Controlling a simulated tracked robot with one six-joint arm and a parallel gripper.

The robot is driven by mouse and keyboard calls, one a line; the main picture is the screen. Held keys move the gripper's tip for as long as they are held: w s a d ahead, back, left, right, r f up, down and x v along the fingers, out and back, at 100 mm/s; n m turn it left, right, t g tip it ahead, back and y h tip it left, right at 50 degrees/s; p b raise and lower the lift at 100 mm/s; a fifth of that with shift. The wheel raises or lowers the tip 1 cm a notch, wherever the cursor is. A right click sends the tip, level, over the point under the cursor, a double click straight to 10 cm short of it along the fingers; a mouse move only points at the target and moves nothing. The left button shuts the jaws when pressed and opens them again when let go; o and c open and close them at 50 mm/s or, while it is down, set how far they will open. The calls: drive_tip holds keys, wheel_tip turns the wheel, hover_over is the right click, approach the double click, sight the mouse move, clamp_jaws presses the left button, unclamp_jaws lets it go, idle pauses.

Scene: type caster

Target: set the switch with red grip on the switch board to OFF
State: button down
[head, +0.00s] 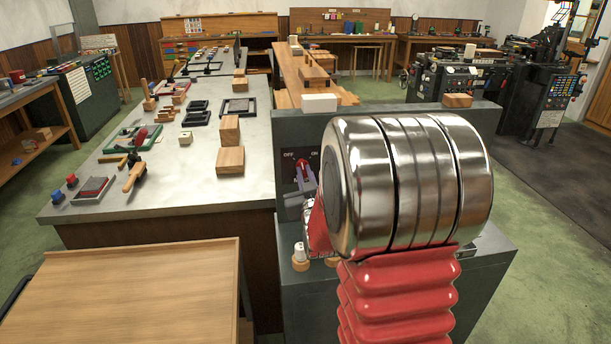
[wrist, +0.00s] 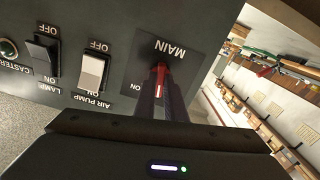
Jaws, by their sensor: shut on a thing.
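The switch board (head: 291,188) stands at the front of the grey cabinet in the head view, marked OFF on the left and ON on the right. Its red grip (head: 303,168) shows just left of my arm's metal joint. In the wrist view the board is upside down, and the red grip (wrist: 161,72) projects from the plate marked MAIN (wrist: 180,52). My gripper (wrist: 162,88) is shut on the red grip, with a dark finger on each side. The ON mark shows left of the fingers; the OFF mark is not visible there. I cannot tell the exact lever position.
A black LAMP switch (wrist: 43,54) and a white AIR PUMP switch (wrist: 93,70) sit beside MAIN. A white block (head: 319,103) and a wooden block (head: 457,100) lie on the cabinet top. A wooden table (head: 130,290) stands at the front left.

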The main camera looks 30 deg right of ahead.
drive_tip(key=n, duration=0.6)
drive_tip(key=shift+s+f+n, duration=0.1)
drive_tip(key=shift+f+n, duration=0.15)
drive_tip(key=shift+n, duration=0.05)
idle(0.3)
drive_tip(key=c, duration=1.8)
unclamp_jaws()
drive_tip(key=shift+r, duration=0.2)
